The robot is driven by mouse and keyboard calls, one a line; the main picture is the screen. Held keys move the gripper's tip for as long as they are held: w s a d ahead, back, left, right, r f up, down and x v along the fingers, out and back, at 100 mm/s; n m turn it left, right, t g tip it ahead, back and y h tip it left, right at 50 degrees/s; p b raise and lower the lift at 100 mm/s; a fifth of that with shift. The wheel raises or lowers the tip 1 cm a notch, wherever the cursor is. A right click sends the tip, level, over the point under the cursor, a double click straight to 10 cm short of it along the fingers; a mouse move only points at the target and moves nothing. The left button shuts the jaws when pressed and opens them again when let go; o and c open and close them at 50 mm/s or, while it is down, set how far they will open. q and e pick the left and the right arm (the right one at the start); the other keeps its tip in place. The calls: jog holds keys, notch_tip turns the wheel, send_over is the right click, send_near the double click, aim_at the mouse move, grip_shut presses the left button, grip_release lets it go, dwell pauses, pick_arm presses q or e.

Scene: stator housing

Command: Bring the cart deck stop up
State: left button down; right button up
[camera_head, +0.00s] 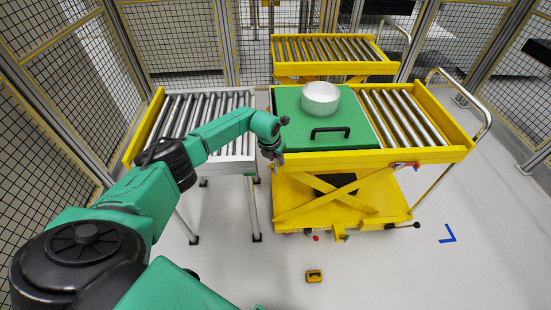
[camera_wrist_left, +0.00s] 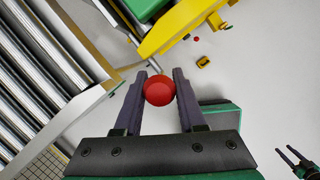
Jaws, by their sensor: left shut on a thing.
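The yellow cart (camera_head: 350,157) stands right of the roller conveyor (camera_head: 248,165), with a roller deck on top. My left gripper (camera_head: 277,158) is at the deck's near left corner. In the left wrist view, my left gripper (camera_wrist_left: 160,88) is shut on a red ball knob (camera_wrist_left: 160,90). A grey rod (camera_wrist_left: 155,66) runs from the knob toward the cart's yellow frame. In the head view the knob is hidden by the gripper. Whether the deck stop is up or down cannot be told. My right gripper (camera_wrist_left: 286,155) shows at the wrist view's lower right, fingers apart.
A green plate (camera_head: 300,127) with a black handle (camera_head: 330,132) and a silver ring (camera_head: 320,98) lies on the deck. A second yellow cart (camera_head: 335,68) stands behind. A small yellow block (camera_head: 314,276) lies on open floor.

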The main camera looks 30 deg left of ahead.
pick_arm(q)
jog(key=shift+s+d+f, duration=0.1)
jog(key=c, duration=0.7)
grip_release()
jog(key=shift+o, duration=0.6)
jog(key=b+v, duration=0.2)
jog(key=v, duration=1.2)
jog(key=shift+r, duration=0.25)
jog(key=shift+d, duration=0.1)
